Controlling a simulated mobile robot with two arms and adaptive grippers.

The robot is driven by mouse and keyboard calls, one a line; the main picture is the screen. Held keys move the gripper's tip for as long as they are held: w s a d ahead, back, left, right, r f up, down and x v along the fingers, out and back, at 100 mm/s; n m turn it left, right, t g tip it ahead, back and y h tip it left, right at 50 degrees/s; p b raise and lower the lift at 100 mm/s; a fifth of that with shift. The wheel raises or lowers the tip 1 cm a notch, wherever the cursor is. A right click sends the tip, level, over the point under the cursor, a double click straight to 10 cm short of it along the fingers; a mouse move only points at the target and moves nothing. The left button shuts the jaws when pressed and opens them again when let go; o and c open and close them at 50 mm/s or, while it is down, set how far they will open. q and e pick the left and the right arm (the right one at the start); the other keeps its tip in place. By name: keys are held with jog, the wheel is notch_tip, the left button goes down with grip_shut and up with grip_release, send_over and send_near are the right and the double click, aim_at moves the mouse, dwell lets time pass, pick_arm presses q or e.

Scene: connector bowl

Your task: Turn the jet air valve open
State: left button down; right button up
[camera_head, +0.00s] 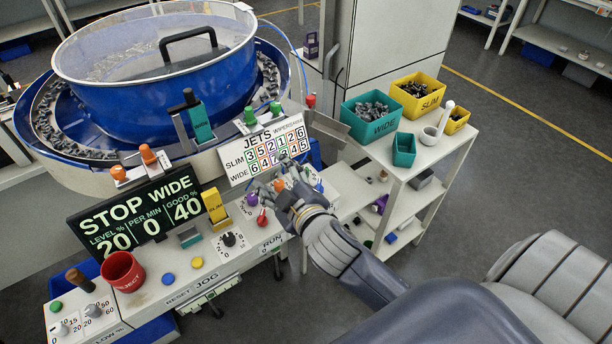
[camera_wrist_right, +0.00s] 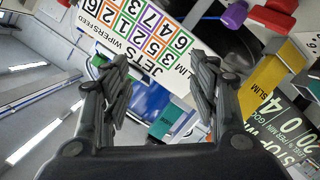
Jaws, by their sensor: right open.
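The bowl feeder's front panel carries a red lever-like handle (camera_head: 262,217), a purple knob (camera_head: 251,199) and an orange knob (camera_head: 279,186) below the white JETS card (camera_head: 262,150). No label singles out the jet air valve, so I cannot tell which of these it is. My right gripper (camera_head: 286,174) is over the panel at the card's lower right edge, close to the orange knob, and partly hides this area. In the right wrist view it (camera_wrist_right: 162,62) is open and empty, with the JETS card (camera_wrist_right: 150,45) beyond its fingers. A purple knob (camera_wrist_right: 234,14) and a red part (camera_wrist_right: 286,5) show at upper right. My left gripper is out of view.
The blue bowl (camera_head: 190,75) stands behind the panel. A STOP display (camera_head: 138,215), a red reject cup (camera_head: 122,271) and a black dial (camera_head: 229,239) lie to the left. A shelf cart (camera_head: 410,170) with WIDE (camera_head: 369,115) and SLIM (camera_head: 416,95) bins stands to the right.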

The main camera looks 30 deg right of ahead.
jog(key=w+a+r+n+t+y, duration=0.2)
jog(key=a+r+n+y, duration=0.25)
jog(key=r+n, duration=0.2)
jog(key=w+a+r+n+t+y, duration=0.25)
jog(key=a+r+n+y, duration=0.2)
jog(key=r, duration=0.35)
jog(key=s+a+r+n+g+y, duration=0.25)
jog(key=a+n+g+y, duration=0.3)
jog(key=n+y, duration=0.4)
jog(key=n+g+h, duration=1.4)
jog(key=n+h, duration=0.4)
send_over(319, 184)
notch_tip(319, 184, down, 16)
jog(key=r, duration=0.1)
jog(key=shift+m, duration=0.25)
notch_tip(319, 184, down, 10)
jog(key=p, duration=0.2)
jog(key=shift+r+p, duration=0.1)
jog(key=shift+p, duration=0.3)
jog(key=shift+f, duration=0.6)
